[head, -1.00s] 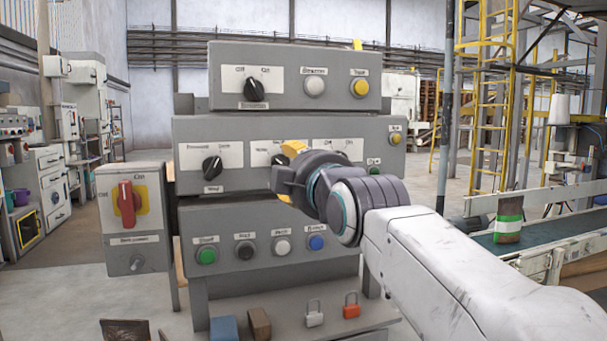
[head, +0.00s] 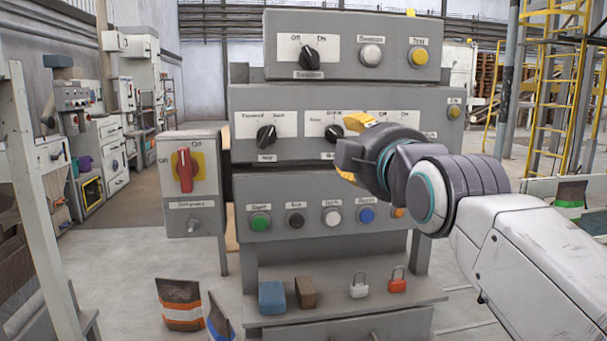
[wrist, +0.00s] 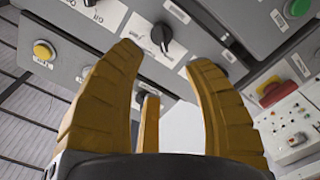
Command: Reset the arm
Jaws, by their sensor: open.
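My gripper (wrist: 170,85) is open and empty in the wrist view, its yellow fingers spread in front of the grey control panel. In the head view my arm reaches in from the right, and the gripper (head: 358,122) shows as a small yellow part in front of the middle panel box (head: 290,95). It hides part of that box's right-hand switches. No contact with the panel can be made out. The wrist view shows a black selector knob (wrist: 161,36) beyond the fingers.
A red rotary switch (head: 185,170) is on a box at the left. Green, black, white and blue buttons line the lower box (head: 325,190). A shelf (head: 340,308) holds blue and brown blocks and two padlocks. Bags (head: 180,303) stand on the floor at left.

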